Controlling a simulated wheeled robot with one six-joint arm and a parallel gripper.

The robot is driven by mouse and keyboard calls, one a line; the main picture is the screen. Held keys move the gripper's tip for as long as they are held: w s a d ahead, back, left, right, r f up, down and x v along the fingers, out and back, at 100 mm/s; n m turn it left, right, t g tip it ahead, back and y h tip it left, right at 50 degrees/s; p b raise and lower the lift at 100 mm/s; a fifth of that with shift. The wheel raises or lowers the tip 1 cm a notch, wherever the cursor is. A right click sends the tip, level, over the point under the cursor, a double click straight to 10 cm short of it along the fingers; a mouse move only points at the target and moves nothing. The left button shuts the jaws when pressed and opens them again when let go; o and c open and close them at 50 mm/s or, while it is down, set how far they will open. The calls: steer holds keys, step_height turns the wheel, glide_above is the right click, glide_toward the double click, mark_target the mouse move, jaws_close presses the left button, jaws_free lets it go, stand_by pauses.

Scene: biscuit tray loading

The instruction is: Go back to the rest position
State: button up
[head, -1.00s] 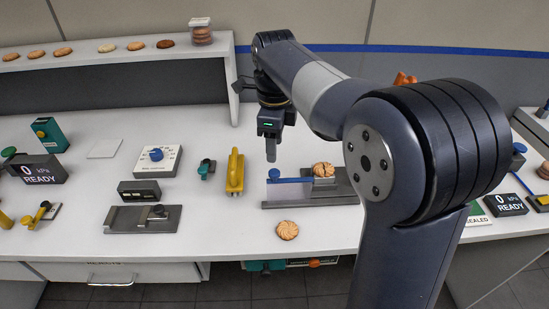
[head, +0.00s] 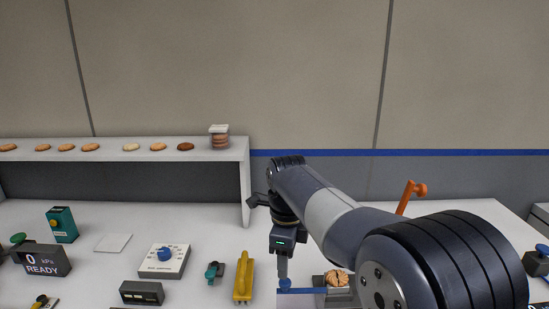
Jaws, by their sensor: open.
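My gripper (head: 283,277) points down over the white bench, near a blue bar (head: 303,291) and to the right of a yellow handled tool (head: 244,277). It is open and nothing shows in it. My arm reaches in from the lower right and hides part of the bench. A biscuit (head: 336,278) with a cracked-looking top sits on a grey metal fixture (head: 319,281) just right of my gripper.
A raised shelf (head: 110,157) at the back left holds several biscuits and a clear lidded stack (head: 219,138). A dial box (head: 165,261), a READY display (head: 42,261) and a teal box (head: 62,225) stand on the bench. An orange lever (head: 410,194) rises behind my arm.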

mark_target(290, 281)
steer(key=f, duration=0.4)
steer(key=d+f, duration=0.1)
steer(key=f, duration=0.1)
steer(key=shift+f, duration=0.15)
steer(key=d+b, duration=0.1)
steer(key=d, duration=0.6)
steer(key=shift+b, duration=0.35)
steer(key=shift+r, duration=0.2)
